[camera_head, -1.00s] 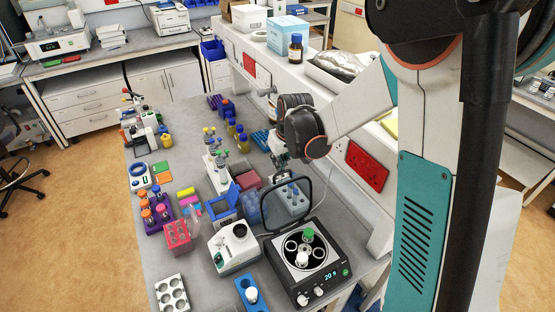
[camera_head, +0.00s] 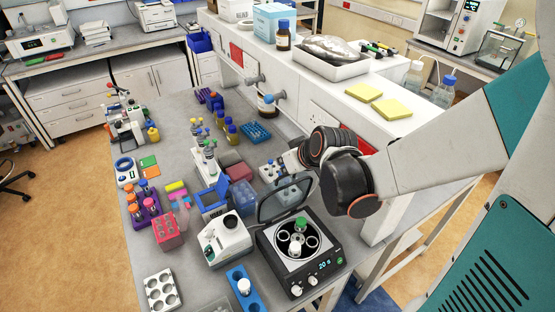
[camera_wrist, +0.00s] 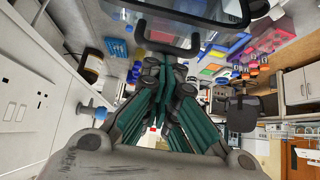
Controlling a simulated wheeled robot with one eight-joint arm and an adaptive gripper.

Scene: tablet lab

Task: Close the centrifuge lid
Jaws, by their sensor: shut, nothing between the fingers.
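The black and white centrifuge (camera_head: 301,255) stands near the front right of the bench, its display lit. Its transparent, dark-framed lid (camera_head: 286,198) is raised, standing up from the back edge. In the rotor sit a green-capped tube (camera_head: 301,224) and a white-capped tube (camera_head: 295,248). My gripper (camera_head: 283,163) is just behind the lid, partly hidden by the lid and my wrist in the head view. In the wrist view my gripper (camera_wrist: 165,68) shows shut and empty, its tips close to the lid frame (camera_wrist: 165,35); I cannot tell whether they touch.
A small white device (camera_head: 224,240) stands left of the centrifuge, and a blue rack (camera_head: 240,283) lies at its front left. The white shelf (camera_head: 330,115) runs behind my arm. Tube racks and bottles crowd the bench behind.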

